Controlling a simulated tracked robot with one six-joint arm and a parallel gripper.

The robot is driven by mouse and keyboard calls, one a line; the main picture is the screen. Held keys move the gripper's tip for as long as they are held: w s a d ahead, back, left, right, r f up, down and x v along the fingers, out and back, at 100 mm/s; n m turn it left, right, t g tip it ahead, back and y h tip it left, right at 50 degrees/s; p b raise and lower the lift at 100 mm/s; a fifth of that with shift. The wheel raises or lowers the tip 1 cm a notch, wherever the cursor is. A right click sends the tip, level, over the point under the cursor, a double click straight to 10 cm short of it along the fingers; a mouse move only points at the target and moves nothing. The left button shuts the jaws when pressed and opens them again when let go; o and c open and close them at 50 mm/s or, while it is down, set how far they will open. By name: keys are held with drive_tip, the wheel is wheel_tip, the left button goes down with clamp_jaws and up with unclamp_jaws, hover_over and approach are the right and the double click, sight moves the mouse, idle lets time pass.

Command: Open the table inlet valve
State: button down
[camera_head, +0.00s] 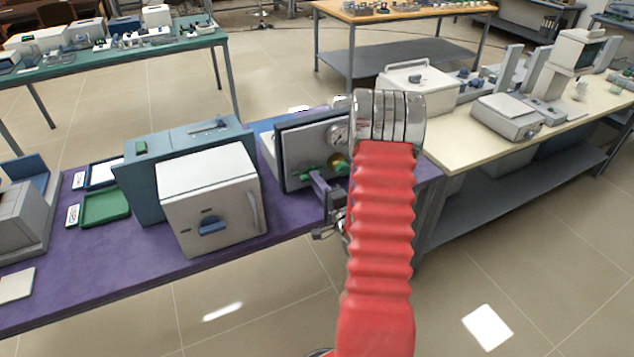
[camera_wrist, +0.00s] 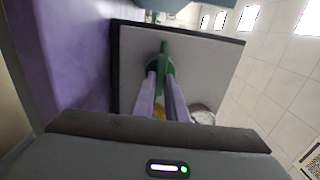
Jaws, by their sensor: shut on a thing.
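My gripper (camera_head: 317,178) reaches the front of this panel at the green handle. In the wrist view the two purple fingers of my gripper (camera_wrist: 161,80) are shut on the green handle (camera_wrist: 164,54), whose bar sticks out past the fingertips. The yellow part (camera_wrist: 159,112) and the gauge (camera_wrist: 202,115) show partly behind the fingers. My red arm hides the panel's right side in the head view.
A white-fronted furnace (camera_head: 210,200) stands just left of the panel on the purple table (camera_head: 110,275). Green tray (camera_head: 104,208) lies further left. A cream table (camera_head: 465,140) with instruments adjoins at right. Floor in front is clear.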

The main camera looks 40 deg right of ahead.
drive_tip(key=shift+s+d+f, duration=0.15)
drive_tip(key=shift+d+f, duration=0.05)
drive_tip(key=c, duration=2.1)
unclamp_jaws()
drive_tip(key=o, duration=0.3)
drive_tip(key=shift+a+r, duration=0.1)
drive_tip(key=v, duration=1.3)
drive_tip(key=shift+s+a, duration=0.2)
drive_tip(key=shift+s, duration=0.1)
